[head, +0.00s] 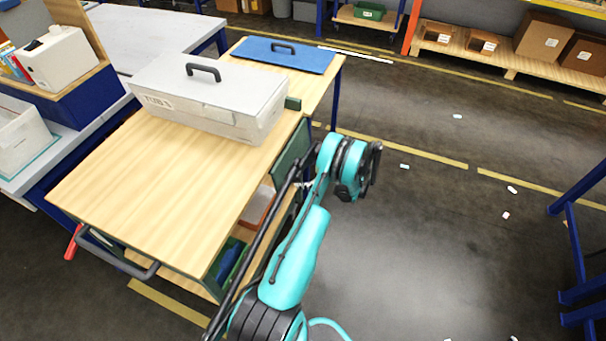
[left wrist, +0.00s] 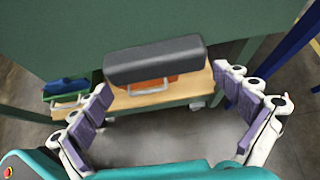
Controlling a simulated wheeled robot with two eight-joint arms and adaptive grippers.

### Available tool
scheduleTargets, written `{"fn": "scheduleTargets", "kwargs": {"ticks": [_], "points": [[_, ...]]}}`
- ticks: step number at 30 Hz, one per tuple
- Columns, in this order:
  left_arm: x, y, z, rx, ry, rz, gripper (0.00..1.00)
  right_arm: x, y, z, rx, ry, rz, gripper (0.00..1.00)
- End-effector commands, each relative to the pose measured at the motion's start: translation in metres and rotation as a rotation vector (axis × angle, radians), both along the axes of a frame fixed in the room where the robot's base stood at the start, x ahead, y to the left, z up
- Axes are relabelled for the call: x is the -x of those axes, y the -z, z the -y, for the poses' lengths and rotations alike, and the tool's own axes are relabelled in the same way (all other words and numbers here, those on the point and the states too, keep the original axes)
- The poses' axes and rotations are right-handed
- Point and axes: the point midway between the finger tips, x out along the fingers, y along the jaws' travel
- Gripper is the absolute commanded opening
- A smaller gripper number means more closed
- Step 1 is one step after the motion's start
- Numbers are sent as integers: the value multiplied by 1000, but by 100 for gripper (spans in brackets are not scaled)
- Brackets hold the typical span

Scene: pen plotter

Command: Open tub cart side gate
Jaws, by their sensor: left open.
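The tub cart (head: 165,185) has a wooden top and a dark green side gate (head: 291,152) on its right side. In the left wrist view the green gate panel (left wrist: 70,35) fills the top, and a thick dark grey bar, apparently its handle (left wrist: 155,60), sits at its lower edge. My left gripper (head: 366,172) is just right of the gate. In the left wrist view its purple-padded fingers (left wrist: 165,108) are spread wide, either side of the bar and below it in the picture, with nothing between the pads. My right gripper is not in view.
A grey tub with a lid (head: 205,95) stands on the cart top. An orange bin (head: 258,205) and a green bin (head: 229,260) are on the lower shelf. A wooden table with a blue lid (head: 285,55) is behind. The floor to the right (head: 430,230) is mostly clear.

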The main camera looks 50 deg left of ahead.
Motion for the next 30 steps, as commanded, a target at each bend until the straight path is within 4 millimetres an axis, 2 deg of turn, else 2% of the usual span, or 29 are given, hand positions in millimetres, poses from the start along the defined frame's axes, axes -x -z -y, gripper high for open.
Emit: {"fn": "scheduleTargets", "kwargs": {"ticks": [15, 21, 30], "points": [[-40, -56, 72, -1, 3, -1, 100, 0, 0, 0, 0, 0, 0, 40], [-46, -63, 82, 0, 1, -1, 100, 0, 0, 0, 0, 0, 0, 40], [-46, -64, 82, 0, 1, -1, 100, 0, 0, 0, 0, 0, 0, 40]]}}
